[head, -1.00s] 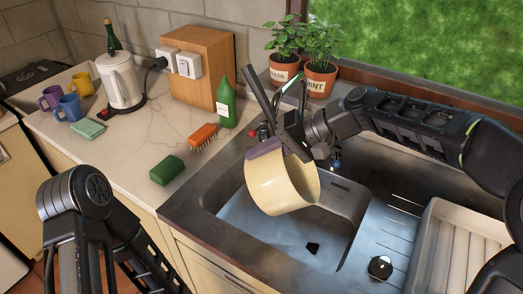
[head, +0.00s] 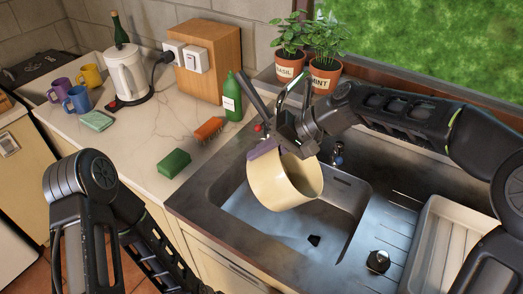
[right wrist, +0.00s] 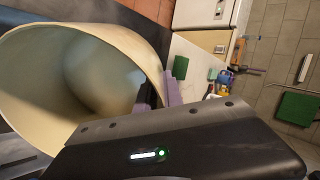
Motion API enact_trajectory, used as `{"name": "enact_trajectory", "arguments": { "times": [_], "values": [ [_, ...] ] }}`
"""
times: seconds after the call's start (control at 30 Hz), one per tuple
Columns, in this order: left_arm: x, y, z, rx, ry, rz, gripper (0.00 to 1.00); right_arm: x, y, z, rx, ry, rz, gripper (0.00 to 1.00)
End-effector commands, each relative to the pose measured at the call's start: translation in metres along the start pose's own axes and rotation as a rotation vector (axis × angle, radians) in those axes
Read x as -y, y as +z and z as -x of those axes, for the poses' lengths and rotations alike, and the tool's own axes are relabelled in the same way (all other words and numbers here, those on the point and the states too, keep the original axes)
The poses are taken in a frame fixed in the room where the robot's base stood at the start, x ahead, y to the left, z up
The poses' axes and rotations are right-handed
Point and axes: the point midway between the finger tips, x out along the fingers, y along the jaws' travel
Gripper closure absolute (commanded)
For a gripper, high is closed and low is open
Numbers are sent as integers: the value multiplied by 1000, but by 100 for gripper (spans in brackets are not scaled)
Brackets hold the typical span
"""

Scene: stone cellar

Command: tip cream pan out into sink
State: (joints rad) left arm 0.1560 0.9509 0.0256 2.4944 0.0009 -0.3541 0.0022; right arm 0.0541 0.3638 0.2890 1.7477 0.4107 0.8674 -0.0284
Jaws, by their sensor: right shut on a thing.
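The cream pan (head: 273,184) hangs over the basin of the sink (head: 262,214), tilted on its side with its open mouth to the right in the head view. In the right wrist view the pan (right wrist: 145,40) fills the left, and its pale inside shows no distinct contents. My right gripper (head: 264,148) is shut on the pan's rim, with lilac pads on either side of the wall. A small dark piece (head: 313,240) lies in the basin. My left arm shows at the left, but its gripper is out of frame.
A ribbed white tray (head: 424,240) and a dark round object (head: 378,261) are right of the basin. The tap (head: 306,88) is behind the pan. Potted herbs (head: 325,75) are at the window.

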Motion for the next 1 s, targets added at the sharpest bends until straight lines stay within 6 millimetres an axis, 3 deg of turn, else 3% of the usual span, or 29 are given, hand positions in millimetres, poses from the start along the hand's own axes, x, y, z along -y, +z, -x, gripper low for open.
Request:
{"name": "enact_trajectory", "arguments": {
  "times": [0.13,0.57,1.0],
  "values": [
    [-7,0,17,0,0,0,67,5,0,-3,7,46,3,100],
    [-7,0,19,0,0,0,67,0,0,-8,8,74,3,100],
    [-16,0,42,0,0,0,67,-4,1,-20,22,176,4,100]
  ]
}}
